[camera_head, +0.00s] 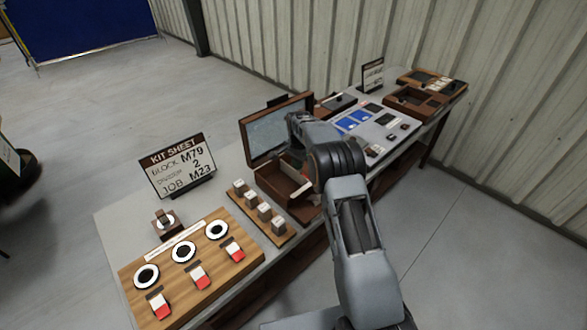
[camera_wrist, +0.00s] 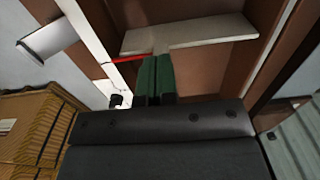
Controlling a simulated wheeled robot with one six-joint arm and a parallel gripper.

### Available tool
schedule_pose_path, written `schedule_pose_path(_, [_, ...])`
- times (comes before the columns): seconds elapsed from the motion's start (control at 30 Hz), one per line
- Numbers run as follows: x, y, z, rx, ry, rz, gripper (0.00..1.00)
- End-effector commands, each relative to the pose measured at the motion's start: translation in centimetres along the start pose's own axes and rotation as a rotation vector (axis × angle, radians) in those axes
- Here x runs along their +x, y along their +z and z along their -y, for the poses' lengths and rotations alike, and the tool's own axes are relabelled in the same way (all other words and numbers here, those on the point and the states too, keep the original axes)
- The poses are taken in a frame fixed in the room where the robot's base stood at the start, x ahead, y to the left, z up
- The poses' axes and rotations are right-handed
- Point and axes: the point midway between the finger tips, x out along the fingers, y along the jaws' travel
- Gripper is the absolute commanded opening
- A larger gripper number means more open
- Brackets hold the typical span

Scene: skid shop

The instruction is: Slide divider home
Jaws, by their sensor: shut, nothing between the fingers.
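The wooden box (camera_head: 263,180) stands open on the bench, its lid (camera_head: 275,131) raised at the back. In the wrist view a cream divider (camera_wrist: 205,34) lies across the brown inside of the box, with a short tab towards my fingers. A pale strip (camera_head: 301,192) in the box in the head view looks like the same divider. My gripper (camera_wrist: 154,66) has its green fingers shut together and empty, tips at the tab; I cannot tell whether they touch it. A thin red line shows left of the fingertips. In the head view my arm hides the fingers and part of the box.
A rack of several stamped blocks (camera_head: 264,212) stands just left of the box. A wooden board with round dials (camera_head: 183,251) and a kit sheet sign (camera_head: 178,167) are further left. A panel with blue patches (camera_head: 352,120) and open trays (camera_head: 415,102) lie to the right.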

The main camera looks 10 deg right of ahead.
Motion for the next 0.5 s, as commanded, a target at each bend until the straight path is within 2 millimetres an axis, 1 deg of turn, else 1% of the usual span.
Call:
schedule_pose_path(0.33, [-0.01,0.09,0.01,0.000,0.000,0.000,0.00])
schedule_pose_path(0.5, [0.00,0.76,0.02,0.000,0.000,0.000,0.00])
